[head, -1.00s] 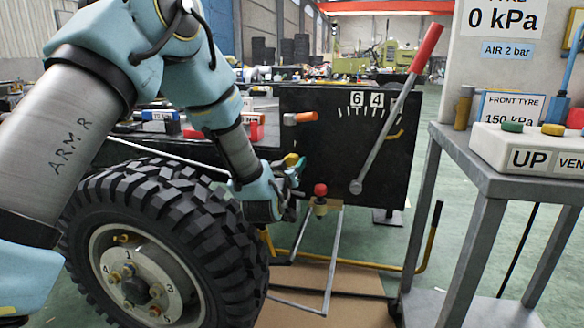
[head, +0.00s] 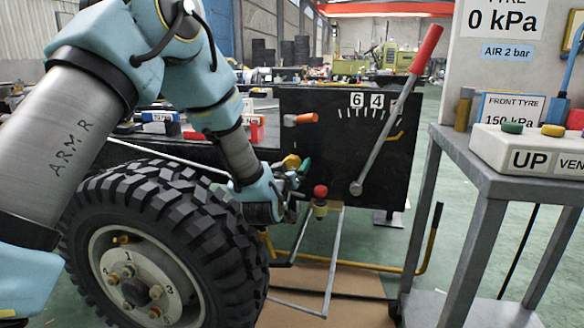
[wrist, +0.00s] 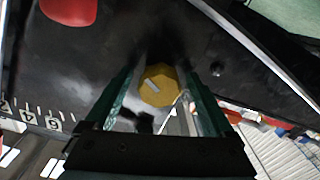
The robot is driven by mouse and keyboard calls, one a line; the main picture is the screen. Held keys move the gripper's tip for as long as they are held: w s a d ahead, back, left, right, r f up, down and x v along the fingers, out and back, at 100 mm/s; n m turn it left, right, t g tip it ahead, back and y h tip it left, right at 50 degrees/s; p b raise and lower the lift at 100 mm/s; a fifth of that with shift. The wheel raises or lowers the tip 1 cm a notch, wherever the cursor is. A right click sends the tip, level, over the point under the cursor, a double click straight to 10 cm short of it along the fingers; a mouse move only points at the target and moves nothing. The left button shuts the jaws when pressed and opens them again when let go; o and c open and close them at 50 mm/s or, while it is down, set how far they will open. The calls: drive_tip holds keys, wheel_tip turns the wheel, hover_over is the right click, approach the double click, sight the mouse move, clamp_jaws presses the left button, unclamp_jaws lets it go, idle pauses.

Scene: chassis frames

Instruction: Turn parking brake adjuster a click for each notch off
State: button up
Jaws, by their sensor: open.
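The adjuster appears as a yellow faceted knob with a pale mark on its face (wrist: 158,88); in the head view it shows small (head: 291,161) beside the dark panel (head: 345,160). My gripper (wrist: 160,80) is open, its green fingers on either side of the knob; I cannot tell whether they touch it. In the head view my gripper (head: 297,174) is at the panel's left edge, partly hiding the knob. The brake lever (head: 395,120), with a red grip, leans up to the right across a notch scale (head: 366,105) numbered 6 and 4.
A treaded wheel (head: 215,225) stands close below my arm. A red ball knob (head: 320,190) is just right of my gripper, and an orange handle (head: 300,118) is above it. A grey trolley (head: 490,185) stands at the right.

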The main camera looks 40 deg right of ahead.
drive_tip(key=v, duration=1)
drive_tip(key=shift+s+a+p, duration=0.15)
drive_tip(key=shift+a+p, duration=0.15)
drive_tip(key=shift+a, duration=0.05)
